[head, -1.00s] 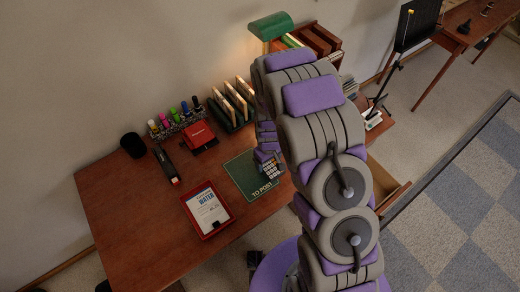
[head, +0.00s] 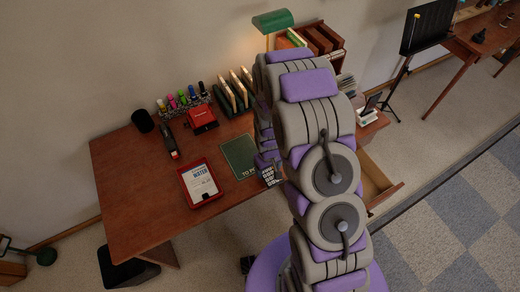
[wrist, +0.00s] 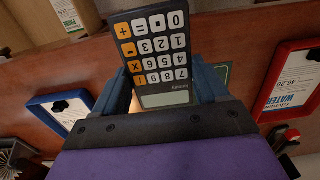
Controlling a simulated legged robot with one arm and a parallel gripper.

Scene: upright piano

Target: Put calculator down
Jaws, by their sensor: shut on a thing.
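My gripper (wrist: 158,88) is shut on a dark calculator (wrist: 153,45) with white and orange keys. The calculator juts out past the blue fingers, its display end between them. In the head view the calculator (head: 270,176) shows in part beside my arm, at the lower right corner of a green mat (head: 238,152) on the desk. My arm hides most of the gripper there and part of the mat. A sliver of the mat (wrist: 223,70) shows behind the right finger in the wrist view. I cannot tell the gap between calculator and desk.
On the wooden desk (head: 150,215) a red tray (head: 207,198) with a water bill lies left of the mat. A stapler (head: 167,142), a red box (head: 201,118), pens and a green rack (head: 228,102) stand behind. An open drawer (head: 375,185) is at right.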

